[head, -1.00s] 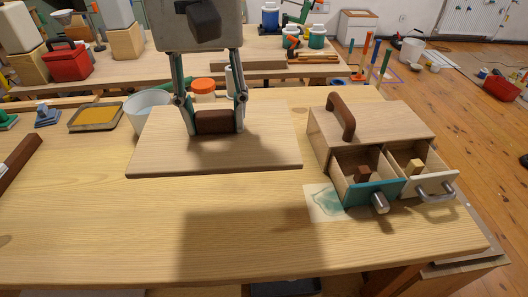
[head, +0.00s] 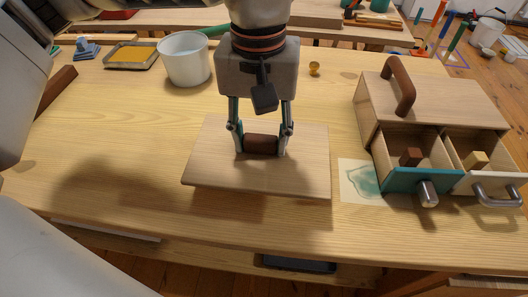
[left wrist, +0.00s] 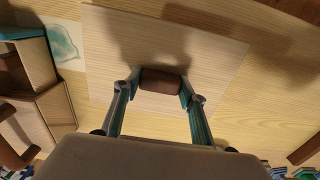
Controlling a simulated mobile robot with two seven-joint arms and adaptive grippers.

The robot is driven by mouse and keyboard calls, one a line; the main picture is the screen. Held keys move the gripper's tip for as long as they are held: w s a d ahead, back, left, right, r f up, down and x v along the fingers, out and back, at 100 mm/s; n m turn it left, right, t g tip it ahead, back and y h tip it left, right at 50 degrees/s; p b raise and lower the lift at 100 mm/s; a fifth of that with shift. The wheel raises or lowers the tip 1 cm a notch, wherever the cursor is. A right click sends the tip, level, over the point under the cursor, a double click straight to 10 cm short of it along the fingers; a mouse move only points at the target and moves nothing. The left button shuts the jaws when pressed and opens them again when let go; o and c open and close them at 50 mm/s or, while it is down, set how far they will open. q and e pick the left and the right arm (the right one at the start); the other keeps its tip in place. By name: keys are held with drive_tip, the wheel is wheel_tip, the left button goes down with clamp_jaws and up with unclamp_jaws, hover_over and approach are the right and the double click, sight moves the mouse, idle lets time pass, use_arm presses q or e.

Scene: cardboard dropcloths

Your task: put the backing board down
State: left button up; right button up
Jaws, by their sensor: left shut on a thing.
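The backing board (head: 215,160) is a flat pale wooden panel with a dark brown block-like handle (head: 261,144) in its middle. My left gripper (head: 261,148) is shut on this handle from above, one finger at each end. A shadow falls on the table below the board's front edge, so the board looks held a little above the tabletop, slightly tilted. The left wrist view also shows the board (left wrist: 220,65) and the handle (left wrist: 162,82) between the fingers. My right gripper is not in view.
A wooden drawer box (head: 435,95) with two open drawers stands to the right, beside a teal-stained sheet (head: 358,182). A white bucket (head: 184,60) and a yellow tray (head: 132,55) are behind left. A small brass knob (head: 314,68) lies behind. The wooden table (head: 110,130) is clear on the left.

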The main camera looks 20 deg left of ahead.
sight(261, 157)
use_arm(q)
drive_tip(key=shift+f, duration=0.25)
wheel_tip(261, 157, down, 3)
drive_tip(key=shift+s+r+b, duration=0.1)
drive_tip(key=shift+b, duration=0.3)
drive_tip(key=shift+f, duration=0.85)
drive_tip(key=shift+r, duration=0.1)
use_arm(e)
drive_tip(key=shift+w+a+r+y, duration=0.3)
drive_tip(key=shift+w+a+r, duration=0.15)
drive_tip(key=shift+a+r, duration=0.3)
use_arm(q)
drive_tip(key=o, duration=1.1)
drive_tip(key=shift+o, duration=0.3)
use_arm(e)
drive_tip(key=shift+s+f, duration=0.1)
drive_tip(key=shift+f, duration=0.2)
